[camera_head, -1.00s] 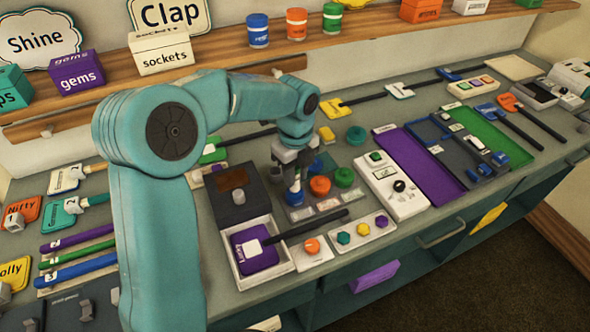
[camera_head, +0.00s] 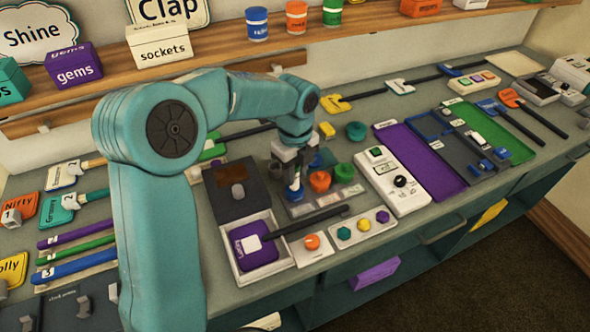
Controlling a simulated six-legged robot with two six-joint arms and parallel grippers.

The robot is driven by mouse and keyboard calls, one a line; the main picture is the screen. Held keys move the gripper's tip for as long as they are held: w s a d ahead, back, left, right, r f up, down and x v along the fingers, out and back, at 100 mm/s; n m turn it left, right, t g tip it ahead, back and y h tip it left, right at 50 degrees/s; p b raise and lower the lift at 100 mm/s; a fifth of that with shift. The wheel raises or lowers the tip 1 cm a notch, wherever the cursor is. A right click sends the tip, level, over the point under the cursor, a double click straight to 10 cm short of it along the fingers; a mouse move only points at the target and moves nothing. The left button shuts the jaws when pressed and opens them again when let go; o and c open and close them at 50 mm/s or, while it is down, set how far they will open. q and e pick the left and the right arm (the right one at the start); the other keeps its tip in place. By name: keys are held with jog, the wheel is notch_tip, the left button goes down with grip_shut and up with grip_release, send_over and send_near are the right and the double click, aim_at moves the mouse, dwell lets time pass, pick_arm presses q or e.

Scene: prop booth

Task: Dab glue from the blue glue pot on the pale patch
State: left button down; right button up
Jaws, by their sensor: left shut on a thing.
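My left gripper (camera_head: 292,174) points down over a row of small glue pots behind the open box. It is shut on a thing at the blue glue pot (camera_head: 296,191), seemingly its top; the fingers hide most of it. I cannot tell whether the held part is apart from the pot. My right gripper does not show.
An orange pot (camera_head: 319,182) and a green pot (camera_head: 343,173) stand right of the gripper. The box's dark lid (camera_head: 222,205) stands open behind. A white control panel (camera_head: 396,184) lies farther right.

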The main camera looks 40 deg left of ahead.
pick_arm(q)
jog(key=shift+f+b, duration=0.3)
jog(key=shift+f, duration=0.15)
jog(key=shift+f, duration=0.1)
dwell(1.1)
notch_tip(320, 180, up, 7)
jog(key=p, duration=0.6)
jog(key=shift+p, duration=0.3)
dwell(0.5)
